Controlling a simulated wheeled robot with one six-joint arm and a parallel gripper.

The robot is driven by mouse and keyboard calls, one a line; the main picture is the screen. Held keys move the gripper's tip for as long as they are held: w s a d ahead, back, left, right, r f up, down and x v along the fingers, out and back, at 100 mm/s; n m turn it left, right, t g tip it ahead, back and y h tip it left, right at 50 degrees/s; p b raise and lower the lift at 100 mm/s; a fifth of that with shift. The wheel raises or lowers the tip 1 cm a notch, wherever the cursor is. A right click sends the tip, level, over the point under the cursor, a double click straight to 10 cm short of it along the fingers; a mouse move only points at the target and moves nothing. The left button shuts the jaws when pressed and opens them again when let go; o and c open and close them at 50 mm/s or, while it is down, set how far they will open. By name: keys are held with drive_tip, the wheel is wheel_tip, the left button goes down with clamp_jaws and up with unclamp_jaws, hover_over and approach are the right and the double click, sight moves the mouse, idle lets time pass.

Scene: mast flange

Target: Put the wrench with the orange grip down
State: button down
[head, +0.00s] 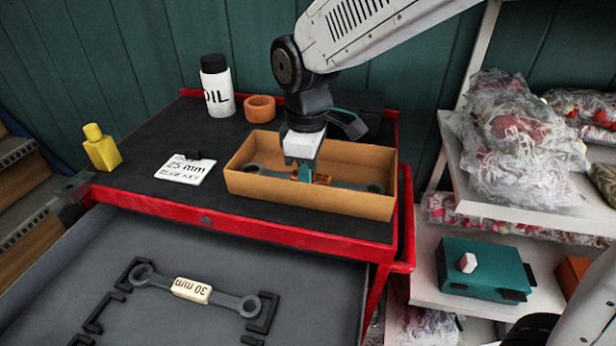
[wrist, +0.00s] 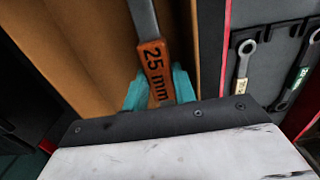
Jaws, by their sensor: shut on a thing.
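The wrench with the orange grip (head: 320,179) lies along the inside of an open cardboard box (head: 310,202) on the cart top. Its ring ends show at both sides of my gripper. In the wrist view its orange grip (wrist: 156,72) reads "25 mm". My gripper (head: 303,172) points down into the box, with its teal fingers shut on the orange grip. The fingers also show in the wrist view (wrist: 158,92) on both sides of the grip. The wrench is low in the box; I cannot tell whether it touches the box floor.
The red cart's black top (head: 140,184) also holds an oil bottle (head: 216,86), an orange ring (head: 260,108), a "25 mm" card (head: 186,169) and a yellow bottle (head: 101,148). An open drawer (head: 150,318) below holds a "30 mm" wrench (head: 192,290). Shelves stand at the right.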

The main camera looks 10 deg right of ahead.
drive_tip(key=shift+f, duration=0.6)
drive_tip(key=shift+f, duration=0.1)
drive_tip(key=c, duration=1.4)
unclamp_jaws()
wheel_tip(320, 180, up, 12)
drive_tip(key=s+d+f+m, duration=0.2)
drive_tip(key=s+d+m, duration=0.5)
drive_tip(key=s+d, duration=0.2)
drive_tip(key=s+d+f+m+t, duration=0.1)
drive_tip(key=s+d+m, duration=0.6)
drive_tip(key=s+d, duration=0.3)
drive_tip(key=d, duration=0.2)
drive_tip(key=shift+s+d+f, duration=0.25)
drive_tip(key=shift+d+f, duration=0.05)
drive_tip(key=shift+f, duration=0.05)
